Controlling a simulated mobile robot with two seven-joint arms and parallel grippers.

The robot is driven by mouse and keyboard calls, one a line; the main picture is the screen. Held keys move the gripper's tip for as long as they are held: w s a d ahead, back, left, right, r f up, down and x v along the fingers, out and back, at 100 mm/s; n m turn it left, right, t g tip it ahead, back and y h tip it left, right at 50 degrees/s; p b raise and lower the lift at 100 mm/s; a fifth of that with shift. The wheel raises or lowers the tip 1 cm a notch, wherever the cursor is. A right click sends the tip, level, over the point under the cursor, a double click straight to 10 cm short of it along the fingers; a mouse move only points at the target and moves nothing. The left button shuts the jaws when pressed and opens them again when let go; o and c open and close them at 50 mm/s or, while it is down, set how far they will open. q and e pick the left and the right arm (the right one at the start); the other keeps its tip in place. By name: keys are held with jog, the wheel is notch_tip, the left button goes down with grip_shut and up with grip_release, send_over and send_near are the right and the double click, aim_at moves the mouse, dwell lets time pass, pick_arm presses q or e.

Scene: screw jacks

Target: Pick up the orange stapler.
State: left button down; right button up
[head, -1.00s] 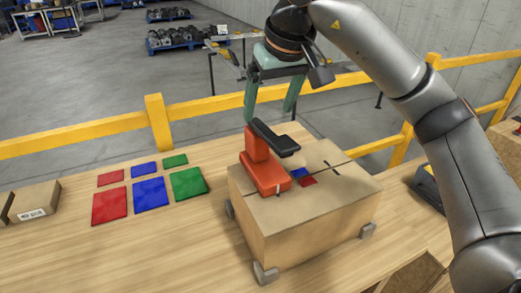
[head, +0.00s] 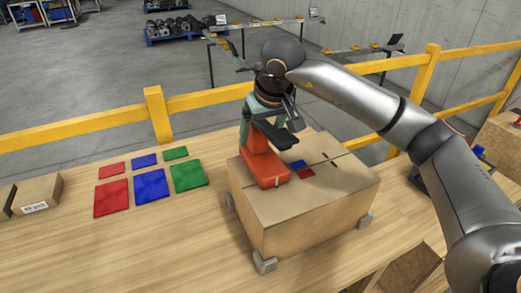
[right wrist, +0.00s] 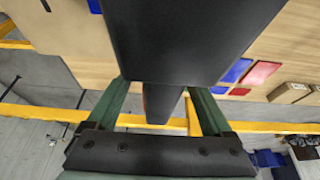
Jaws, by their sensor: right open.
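The orange stapler (head: 264,170) stands on top of a cardboard box (head: 310,205), with an orange base and upright and a black top arm. My right gripper (head: 269,123) has come down over the stapler's upper part from behind. Its green fingers are open, one on each side of the black arm. In the right wrist view the stapler's black arm (right wrist: 180,40) fills the middle, reaching between the fingers (right wrist: 162,105); only a sliver of orange shows. Whether the fingers touch it I cannot tell. My left gripper is not in view.
Red (head: 111,198), blue (head: 150,188) and green (head: 188,176) mats lie on the wooden table left of the box. Small blue and red patches mark the box top. Grey corner brackets (head: 265,262) surround the box. A yellow rail (head: 90,136) runs behind the table.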

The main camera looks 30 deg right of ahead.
jog(key=shift+f, duration=0.1)
jog(key=shift+c, duration=0.2)
grip_shut()
dwell(0.5)
dwell(0.6)
jog(key=shift+w+r, duration=0.15)
jog(key=shift+r, duration=0.05)
